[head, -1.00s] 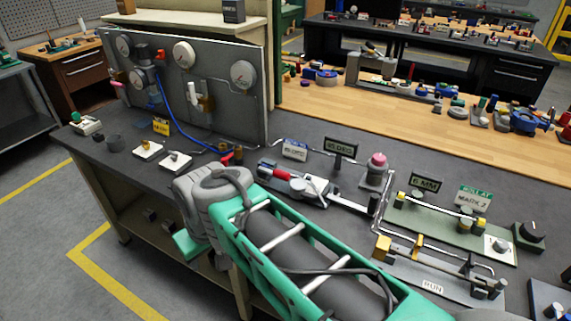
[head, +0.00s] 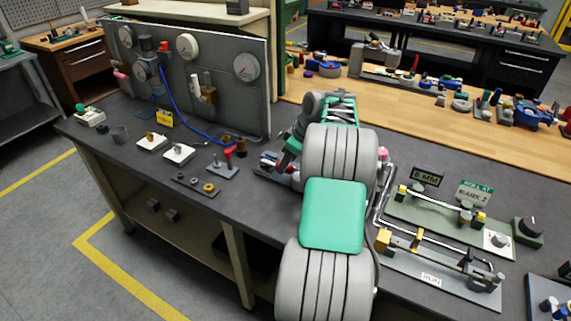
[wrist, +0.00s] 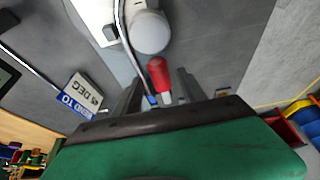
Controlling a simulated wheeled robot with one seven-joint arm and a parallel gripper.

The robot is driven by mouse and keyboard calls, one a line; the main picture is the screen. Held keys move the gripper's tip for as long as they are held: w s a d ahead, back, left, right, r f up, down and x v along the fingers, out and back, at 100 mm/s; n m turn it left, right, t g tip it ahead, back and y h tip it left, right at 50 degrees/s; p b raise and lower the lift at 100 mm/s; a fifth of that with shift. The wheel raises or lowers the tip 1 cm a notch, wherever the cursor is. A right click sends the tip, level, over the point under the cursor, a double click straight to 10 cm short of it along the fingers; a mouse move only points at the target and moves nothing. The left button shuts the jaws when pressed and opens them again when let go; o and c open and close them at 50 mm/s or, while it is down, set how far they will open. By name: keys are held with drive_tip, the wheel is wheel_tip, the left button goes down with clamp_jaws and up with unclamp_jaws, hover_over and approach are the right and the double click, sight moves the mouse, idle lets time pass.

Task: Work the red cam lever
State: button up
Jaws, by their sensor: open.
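The red cam lever (wrist: 158,73) shows in the wrist view as a red rounded handle with a pale lower end, close in front of my gripper (wrist: 160,84). My gripper is open, with one dark finger on each side of the lever in the picture. I cannot tell whether either finger touches it. The lever's bender fixture (head: 267,167) stands on the bench in the head view, mostly hidden behind my arm. In the wrist view a round grey part (wrist: 150,31) of it lies just beyond the lever.
A "45 DEG" sign (wrist: 83,96) stands left of the gripper in the wrist view. In the head view, a small red-topped clamp (head: 226,163) stands to the left. A green fixture plate (head: 420,215) and a "RUN" fixture (head: 440,278) stand to the right.

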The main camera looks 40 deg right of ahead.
drive_tip(key=shift+x, duration=0.75)
drive_tip(key=shift+c, duration=0.3)
clamp_jaws()
idle(0.5)
